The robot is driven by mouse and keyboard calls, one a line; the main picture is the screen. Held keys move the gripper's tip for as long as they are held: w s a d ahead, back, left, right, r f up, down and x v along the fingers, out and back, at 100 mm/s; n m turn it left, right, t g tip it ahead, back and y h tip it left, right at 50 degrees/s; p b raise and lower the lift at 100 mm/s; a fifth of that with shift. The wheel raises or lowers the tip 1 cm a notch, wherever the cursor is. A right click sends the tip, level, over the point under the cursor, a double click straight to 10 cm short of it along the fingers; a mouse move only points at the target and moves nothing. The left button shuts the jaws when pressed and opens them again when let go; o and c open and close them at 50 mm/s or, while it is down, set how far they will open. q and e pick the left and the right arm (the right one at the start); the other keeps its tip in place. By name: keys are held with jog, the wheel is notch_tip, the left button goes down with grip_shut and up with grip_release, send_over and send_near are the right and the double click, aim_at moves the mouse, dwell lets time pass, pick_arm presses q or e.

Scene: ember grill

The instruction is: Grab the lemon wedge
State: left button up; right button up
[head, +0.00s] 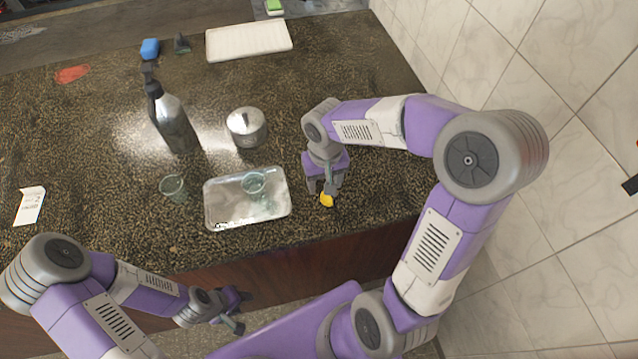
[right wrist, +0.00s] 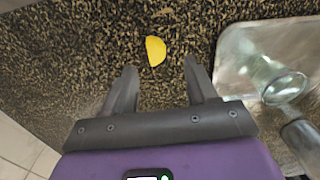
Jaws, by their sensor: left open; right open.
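The yellow lemon wedge (head: 326,200) lies on the dark speckled counter near its front edge, to the right of the metal tray. In the right wrist view the lemon wedge (right wrist: 156,50) lies ahead of the fingertips, roughly between their lines, with bare counter around it. My right gripper (head: 325,189) is open and empty just above and beside the wedge; its two spread fingers also show in the right wrist view (right wrist: 162,78). My left gripper (head: 238,312) is open and empty, low in front of the counter.
The metal tray (head: 220,215) holds a clear glass (head: 253,183). Another glass (head: 174,188) stands left of it. Behind are a lidded metal pot (head: 246,128) and a dark bottle (head: 174,122). A white tray (head: 250,41) lies at the back.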

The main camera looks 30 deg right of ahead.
aim_at(326, 197)
jog(key=f, duration=0.2)
jog(key=f+b, duration=0.1)
jog(key=f, duration=0.3)
jog(key=shift+s+d+f, duration=0.1)
jog(key=shift+d+f, duration=0.15)
jog(key=shift+f, duration=0.15)
grip_shut()
